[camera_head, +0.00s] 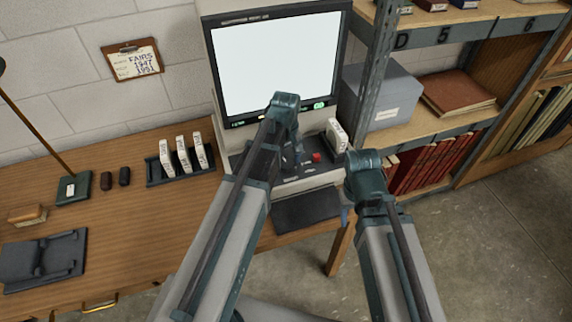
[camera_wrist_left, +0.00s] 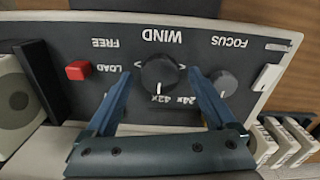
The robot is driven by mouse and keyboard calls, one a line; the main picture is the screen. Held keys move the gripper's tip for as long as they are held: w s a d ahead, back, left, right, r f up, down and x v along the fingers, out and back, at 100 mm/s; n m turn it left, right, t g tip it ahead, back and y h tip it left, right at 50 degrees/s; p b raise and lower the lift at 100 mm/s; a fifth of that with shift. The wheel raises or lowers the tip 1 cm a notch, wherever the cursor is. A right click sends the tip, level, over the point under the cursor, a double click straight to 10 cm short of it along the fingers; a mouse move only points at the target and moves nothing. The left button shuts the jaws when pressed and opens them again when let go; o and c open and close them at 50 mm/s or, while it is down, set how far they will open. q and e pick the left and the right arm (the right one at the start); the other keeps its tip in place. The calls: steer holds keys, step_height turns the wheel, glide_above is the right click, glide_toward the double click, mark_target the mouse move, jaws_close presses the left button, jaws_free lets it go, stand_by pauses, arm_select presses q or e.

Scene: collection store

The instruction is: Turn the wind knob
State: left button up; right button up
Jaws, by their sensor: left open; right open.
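The wind knob (camera_wrist_left: 158,75) is a round dark knob with a white pointer mark, under the upside-down word WIND in the left wrist view. My left gripper (camera_wrist_left: 160,82) is open, with one blue finger on each side of the knob. I cannot tell whether the fingers touch it. In the head view my left gripper (camera_head: 290,158) reaches down to the control panel below the lit screen (camera_head: 270,65), and hides the knob. My right gripper (camera_head: 346,216) shows only as a small part beside its own arm, away from the panel.
The focus knob (camera_wrist_left: 224,84) is close to one finger, and the red load/free control (camera_wrist_left: 78,70) lies on the other side. A black rack (camera_head: 153,172) with white boxes stands on the desk left of the reader. A metal shelf post (camera_head: 372,75) rises on the right.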

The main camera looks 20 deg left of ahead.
arm_select(q)
steer(key=c, duration=1.4)
steer(key=shift+o, duration=0.2)
steer(key=m, duration=1.1)
steer(key=shift+d, duration=0.1)
steer(key=shift+m, duration=0.5)
